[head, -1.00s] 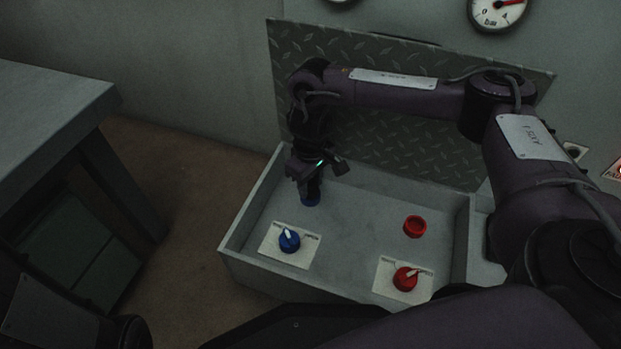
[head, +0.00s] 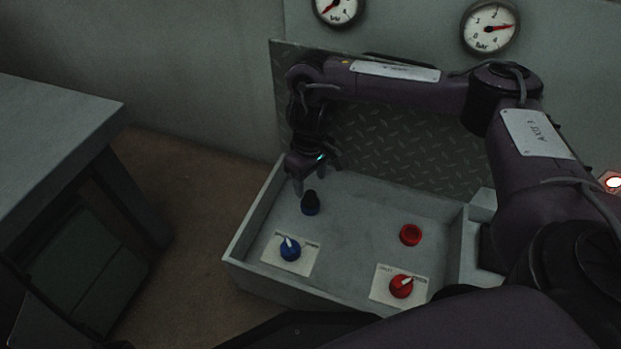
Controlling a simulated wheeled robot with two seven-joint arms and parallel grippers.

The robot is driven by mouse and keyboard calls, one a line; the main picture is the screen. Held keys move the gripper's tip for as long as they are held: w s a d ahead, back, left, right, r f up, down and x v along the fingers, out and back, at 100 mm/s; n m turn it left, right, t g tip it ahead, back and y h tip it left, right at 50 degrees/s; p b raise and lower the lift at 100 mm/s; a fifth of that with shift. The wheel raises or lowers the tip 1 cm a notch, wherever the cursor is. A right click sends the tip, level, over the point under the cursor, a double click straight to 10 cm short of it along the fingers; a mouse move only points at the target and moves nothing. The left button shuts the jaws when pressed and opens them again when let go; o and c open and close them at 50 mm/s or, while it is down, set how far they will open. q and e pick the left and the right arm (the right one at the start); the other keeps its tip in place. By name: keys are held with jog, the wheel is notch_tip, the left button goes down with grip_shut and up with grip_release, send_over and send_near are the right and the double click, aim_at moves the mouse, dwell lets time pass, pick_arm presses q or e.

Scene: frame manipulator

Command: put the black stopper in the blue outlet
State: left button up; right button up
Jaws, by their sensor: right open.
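The black stopper (head: 310,197) stands upright in the blue outlet (head: 311,211), whose blue rim shows below it. My right gripper (head: 317,184) is open, just above and behind the stopper, with its fingers apart from it. How deep the stopper sits in the outlet I cannot tell. My left gripper is not in view.
The grey tray (head: 246,223) also holds a blue knob (head: 290,249), a red outlet (head: 410,235) and a red knob (head: 401,286). A ribbed metal plate (head: 400,150) stands behind it. A grey table (head: 60,120) is at left. Two gauges (head: 490,27) hang above.

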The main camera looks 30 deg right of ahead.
aim_at(310, 194)
notch_tip(310, 194, up, 8)
jog(key=p, duration=0.5)
jog(key=shift+f+p, duration=0.25)
jog(key=shift+p, duration=0.15)
